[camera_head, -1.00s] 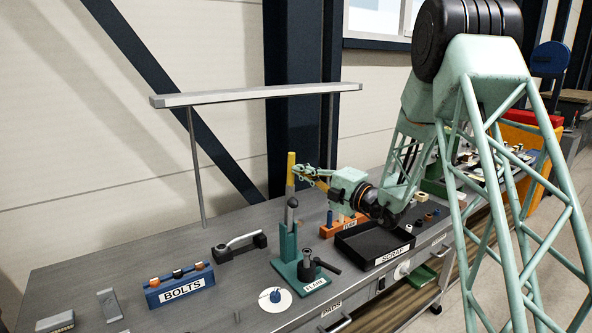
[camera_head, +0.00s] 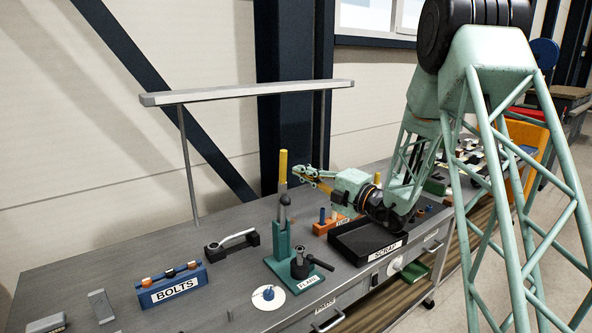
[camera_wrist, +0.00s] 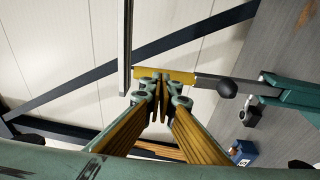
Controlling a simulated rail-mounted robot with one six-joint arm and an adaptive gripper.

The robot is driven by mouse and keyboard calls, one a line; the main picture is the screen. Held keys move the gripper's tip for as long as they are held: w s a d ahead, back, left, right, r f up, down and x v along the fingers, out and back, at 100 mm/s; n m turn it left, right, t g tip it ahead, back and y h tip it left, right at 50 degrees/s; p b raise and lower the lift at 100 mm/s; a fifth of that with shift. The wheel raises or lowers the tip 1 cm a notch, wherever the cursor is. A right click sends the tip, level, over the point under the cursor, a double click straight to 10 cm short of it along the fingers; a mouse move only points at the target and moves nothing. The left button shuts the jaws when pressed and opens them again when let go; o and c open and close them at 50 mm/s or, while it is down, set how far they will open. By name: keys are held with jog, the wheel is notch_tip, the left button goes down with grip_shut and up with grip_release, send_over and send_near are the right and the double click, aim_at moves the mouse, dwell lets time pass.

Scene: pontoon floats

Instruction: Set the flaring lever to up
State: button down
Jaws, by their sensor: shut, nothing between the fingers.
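The flaring tool (camera_head: 281,240) is a green stand on the bench, its base labelled FLARE. Its lever has a yellow grip (camera_head: 283,166) and stands about upright above the stand. In the wrist view the yellow grip (camera_wrist: 180,73) lies across the picture just beyond my fingertips, with a dark ball (camera_wrist: 227,89) beside the grey shaft. My gripper (camera_head: 297,173) is shut and empty, just right of the grip near its top. A small gap seems to show in the head view; contact is hard to tell. My gripper also shows in the wrist view (camera_wrist: 161,82).
A black SCRAP tray (camera_head: 352,247) and an orange block (camera_head: 325,228) with pegs stand right of the tool. A white disc (camera_head: 267,298) lies in front. A blue BOLTS rack (camera_head: 170,287) and a grey-handled clamp (camera_head: 232,244) are left. A lamp bar (camera_head: 250,92) hangs above.

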jog(key=v, duration=1)
jog(key=shift+f, duration=0.2)
